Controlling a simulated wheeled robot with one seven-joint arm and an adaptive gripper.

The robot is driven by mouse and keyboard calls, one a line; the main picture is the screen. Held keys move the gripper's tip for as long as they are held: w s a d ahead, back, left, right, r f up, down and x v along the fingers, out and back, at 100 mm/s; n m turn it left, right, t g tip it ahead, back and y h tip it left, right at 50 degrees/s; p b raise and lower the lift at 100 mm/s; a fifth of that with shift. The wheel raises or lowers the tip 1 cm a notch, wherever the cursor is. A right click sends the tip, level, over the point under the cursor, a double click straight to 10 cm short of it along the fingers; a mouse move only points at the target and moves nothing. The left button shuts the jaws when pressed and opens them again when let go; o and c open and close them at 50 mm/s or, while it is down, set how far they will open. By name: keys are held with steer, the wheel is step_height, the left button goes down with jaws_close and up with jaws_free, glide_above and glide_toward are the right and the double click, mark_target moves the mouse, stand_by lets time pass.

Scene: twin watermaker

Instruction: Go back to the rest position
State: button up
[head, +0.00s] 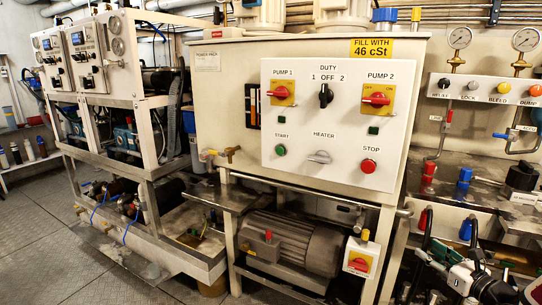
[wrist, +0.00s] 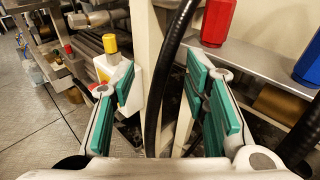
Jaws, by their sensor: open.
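My gripper (wrist: 164,88) is open in the wrist view, its two fingers with teal pads spread apart and no object held between them. A black hose (wrist: 168,70) runs up through the view between the fingers; I cannot tell whether it touches them. In the head view my gripper (head: 455,265) shows in part at the lower right, in front of the right-hand bench.
The power pack panel (head: 335,125) with its switches stands in the middle. A red-and-yellow switch box (head: 360,258) sits low beside my gripper. Red (wrist: 216,22) and blue (wrist: 308,65) fittings stand close on the right. Open floor (head: 45,225) lies at left.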

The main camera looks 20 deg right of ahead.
steer(key=w+a+r+n+g+y, duration=0.25)
steer(key=a+r+n, duration=0.2)
steer(key=a, duration=0.35)
steer(key=w+a+r+n+g+y, duration=0.1)
steer(key=w+a+r+n+y, duration=0.3)
steer(key=a, duration=0.4)
steer(key=w+a+r+n+g+y, duration=0.1)
steer(key=a+r+n+g+y, duration=0.1)
steer(key=a+r+n+y, duration=0.45)
steer(key=s+a+r+n+g+h, duration=0.1)
steer(key=s+a+n+g, duration=0.35)
steer(key=a, duration=0.65)
steer(key=s+a+r+n+g+h, duration=0.15)
steer(key=s+a+n+g, duration=0.3)
steer(key=a, duration=0.65)
steer(key=s+r+n+g+h, duration=0.2)
steer(key=s+n+h, duration=0.9)
steer(key=s, duration=1)
step_height(320, 180, up, 24)
steer(key=n+t+y+p, duration=0.2)
steer(key=t+p, duration=0.2)
steer(key=p, duration=1.8)
steer(key=shift+a+p, duration=0.15)
steer(key=shift+p, duration=0.15)
steer(key=shift+o, duration=0.4)
steer(key=shift+w+r, duration=0.15)
